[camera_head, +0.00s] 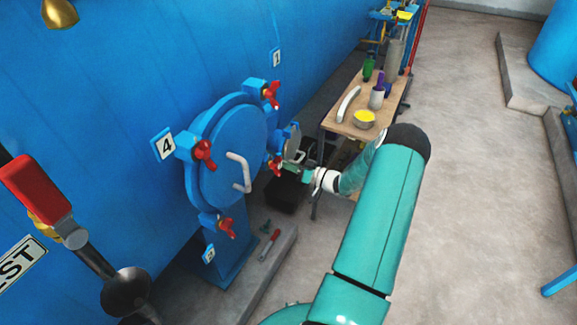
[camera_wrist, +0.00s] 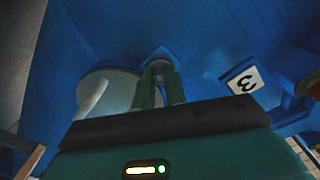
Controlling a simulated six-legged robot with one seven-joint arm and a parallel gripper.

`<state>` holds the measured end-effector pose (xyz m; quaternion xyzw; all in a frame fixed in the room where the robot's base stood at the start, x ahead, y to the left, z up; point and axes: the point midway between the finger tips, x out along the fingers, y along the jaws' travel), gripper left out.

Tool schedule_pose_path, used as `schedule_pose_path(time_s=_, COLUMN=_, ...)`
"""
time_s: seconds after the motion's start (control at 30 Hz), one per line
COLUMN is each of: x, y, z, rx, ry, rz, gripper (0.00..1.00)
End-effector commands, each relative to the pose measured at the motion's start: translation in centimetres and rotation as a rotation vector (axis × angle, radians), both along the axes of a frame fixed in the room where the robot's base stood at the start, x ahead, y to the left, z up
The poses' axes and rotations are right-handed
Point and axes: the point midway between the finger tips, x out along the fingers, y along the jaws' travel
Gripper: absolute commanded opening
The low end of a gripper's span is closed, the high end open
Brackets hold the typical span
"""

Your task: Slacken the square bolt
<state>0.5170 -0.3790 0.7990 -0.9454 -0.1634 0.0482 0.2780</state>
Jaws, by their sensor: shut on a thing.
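My gripper (camera_head: 287,167) reaches the right rim of the round blue autoclave door (camera_head: 222,160). In the wrist view its two green fingers (camera_wrist: 160,74) point at a blue lug on the door's rim and are closed on a small part there. I take this part to be the square bolt (camera_wrist: 160,64); the fingers cover most of it. Its square shape cannot be made out in either view. A red-handled clamp (camera_head: 275,168) sits just left of my fingers in the head view.
More red clamps sit at the door's top (camera_head: 271,94), left (camera_head: 203,152) and bottom (camera_head: 226,228). A "3" sign (camera_wrist: 244,81) is right of my fingers. A wooden table (camera_head: 340,125) with bottles stands behind. A red-handled tool (camera_head: 269,245) lies below.

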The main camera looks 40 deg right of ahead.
Motion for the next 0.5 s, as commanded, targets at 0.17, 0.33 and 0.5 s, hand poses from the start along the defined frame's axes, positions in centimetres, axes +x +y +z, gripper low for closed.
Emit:
schedule_pose_path(time_s=0.17, x=0.16, y=-0.03, z=0.14, rx=-0.031, ry=-0.014, rz=0.0, gripper=0.0)
schedule_pose_path(time_s=0.33, x=0.17, y=-0.03, z=0.16, rx=-0.039, ry=-0.016, rz=0.0, gripper=0.0)
schedule_pose_path(time_s=0.5, x=0.17, y=-0.04, z=0.17, rx=-0.038, ry=-0.016, rz=0.0, gripper=0.0)
